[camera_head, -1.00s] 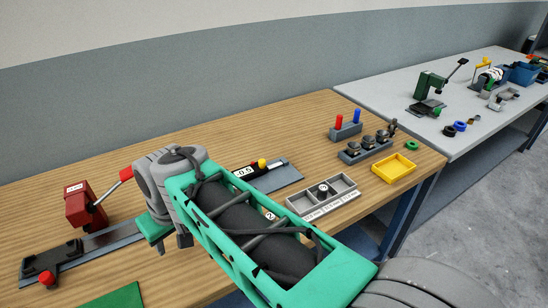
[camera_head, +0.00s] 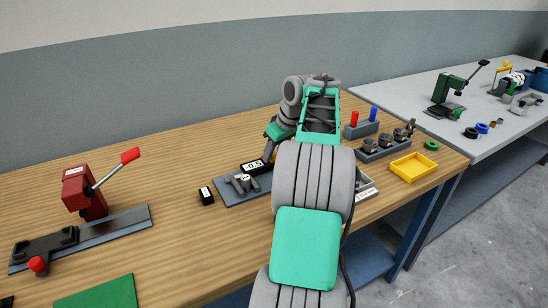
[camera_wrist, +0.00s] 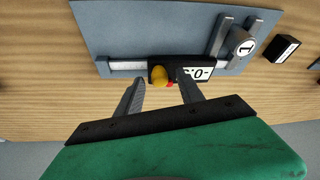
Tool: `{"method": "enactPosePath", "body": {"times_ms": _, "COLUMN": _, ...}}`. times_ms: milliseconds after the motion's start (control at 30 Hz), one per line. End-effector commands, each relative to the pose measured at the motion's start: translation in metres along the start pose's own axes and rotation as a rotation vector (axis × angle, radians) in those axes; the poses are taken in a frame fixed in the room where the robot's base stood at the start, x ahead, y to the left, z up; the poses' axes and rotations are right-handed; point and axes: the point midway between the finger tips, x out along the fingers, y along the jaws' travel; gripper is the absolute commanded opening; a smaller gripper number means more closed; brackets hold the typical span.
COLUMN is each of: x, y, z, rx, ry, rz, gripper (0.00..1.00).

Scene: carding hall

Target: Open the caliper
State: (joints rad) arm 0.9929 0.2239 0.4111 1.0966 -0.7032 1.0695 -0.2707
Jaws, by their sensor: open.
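The caliper (camera_wrist: 120,66) lies on a grey plate (camera_wrist: 100,25) on the wooden bench. Its black slider carries a white display (camera_wrist: 196,73), a yellow knob (camera_wrist: 159,74) and a small red part (camera_wrist: 170,84). Its two grey jaws stand up on either side of a round piece (camera_wrist: 242,42) marked 1. In the head view the display (camera_head: 253,167) shows left of my arm. My gripper (camera_wrist: 161,88) is open and empty. In the wrist view its fingers lie left and right of the yellow knob, with no clear contact.
A small black block (camera_head: 206,196) sits left of the plate. A red lever press (camera_head: 85,195) stands further left, with a green mat (camera_head: 98,294) in front. A yellow tray (camera_head: 413,167) and holders are right of my arm. The grey sorting tray (camera_head: 368,186) is partly hidden.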

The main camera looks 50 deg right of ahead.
Motion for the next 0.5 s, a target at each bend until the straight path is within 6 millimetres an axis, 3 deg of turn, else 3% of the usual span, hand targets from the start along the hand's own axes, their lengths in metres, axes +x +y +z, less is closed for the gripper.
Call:
{"method": "enactPosePath", "body": {"times_ms": 333, "x": 0.0091, "y": 0.0002, "z": -0.0006, "rx": 0.000, "ry": 0.001, "rz": 0.002, "gripper": 0.45}}
{"method": "enactPosePath", "body": {"times_ms": 500, "x": 0.0090, "y": 0.0001, "z": -0.0007, "rx": 0.000, "ry": 0.001, "rz": 0.002, "gripper": 0.31}}
